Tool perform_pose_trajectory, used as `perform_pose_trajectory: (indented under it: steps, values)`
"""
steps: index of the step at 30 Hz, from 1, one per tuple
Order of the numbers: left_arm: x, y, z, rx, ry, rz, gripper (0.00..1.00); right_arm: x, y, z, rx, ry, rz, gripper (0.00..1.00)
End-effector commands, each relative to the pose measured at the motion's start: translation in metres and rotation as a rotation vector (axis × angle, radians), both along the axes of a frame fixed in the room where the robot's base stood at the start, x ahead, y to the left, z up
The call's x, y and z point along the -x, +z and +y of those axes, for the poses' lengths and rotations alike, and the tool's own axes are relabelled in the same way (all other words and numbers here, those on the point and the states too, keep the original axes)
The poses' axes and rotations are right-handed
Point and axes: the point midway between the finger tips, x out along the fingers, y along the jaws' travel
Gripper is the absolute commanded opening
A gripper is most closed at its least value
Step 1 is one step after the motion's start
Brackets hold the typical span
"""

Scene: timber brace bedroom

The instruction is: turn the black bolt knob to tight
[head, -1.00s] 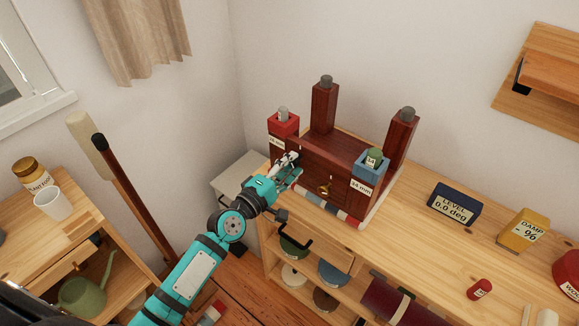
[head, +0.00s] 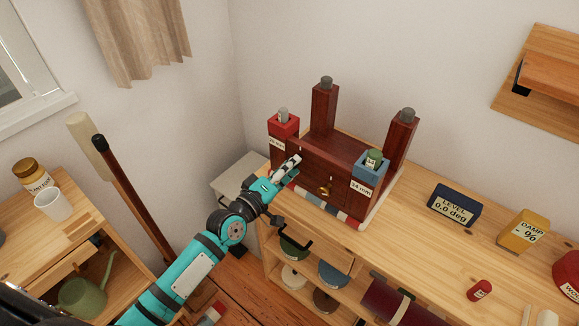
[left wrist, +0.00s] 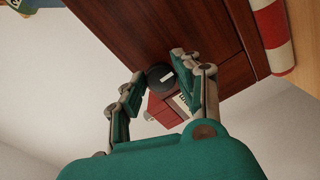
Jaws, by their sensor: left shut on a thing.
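The black bolt knob (left wrist: 160,77) is a round dark disc with a pale mark on the front of the dark red wooden frame (left wrist: 150,25). In the head view the frame (head: 318,160) stands on the bench, and my left gripper hides the knob. My left gripper (head: 294,163) reaches the frame's left front. In the left wrist view its two fingers (left wrist: 158,70) are on either side of the knob, shut on it. My right gripper is in neither view.
A red block (head: 284,126) and a blue block (head: 369,168) sit on the frame's front posts. A brass knob (head: 325,189) is on its front. A level display (head: 454,206) and a damp meter (head: 523,231) stand to the right. A brown pole (head: 130,190) leans left of my arm.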

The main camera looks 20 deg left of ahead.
Motion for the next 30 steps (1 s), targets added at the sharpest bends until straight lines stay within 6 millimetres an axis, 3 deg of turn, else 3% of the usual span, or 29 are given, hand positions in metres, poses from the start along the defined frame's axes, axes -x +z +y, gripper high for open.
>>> perform_pose_trajectory:
  steps: [7,8,13,23,30]
  values:
    - [0.0,-0.002,0.0,-0.003,-0.002,0.003,0.0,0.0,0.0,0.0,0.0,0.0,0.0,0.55]
    - [0.0,-0.002,0.0,-0.002,-0.002,0.003,0.33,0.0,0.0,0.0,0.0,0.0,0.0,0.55]
    - [0.0,-0.001,0.0,-0.002,-0.001,0.003,0.55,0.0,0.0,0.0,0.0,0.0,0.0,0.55]
    - [0.004,-0.001,0.002,-0.001,0.0,0.002,0.55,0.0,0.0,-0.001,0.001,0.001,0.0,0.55]
    - [0.043,-0.003,0.015,-0.004,-0.001,0.006,0.55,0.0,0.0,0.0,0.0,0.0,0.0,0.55]
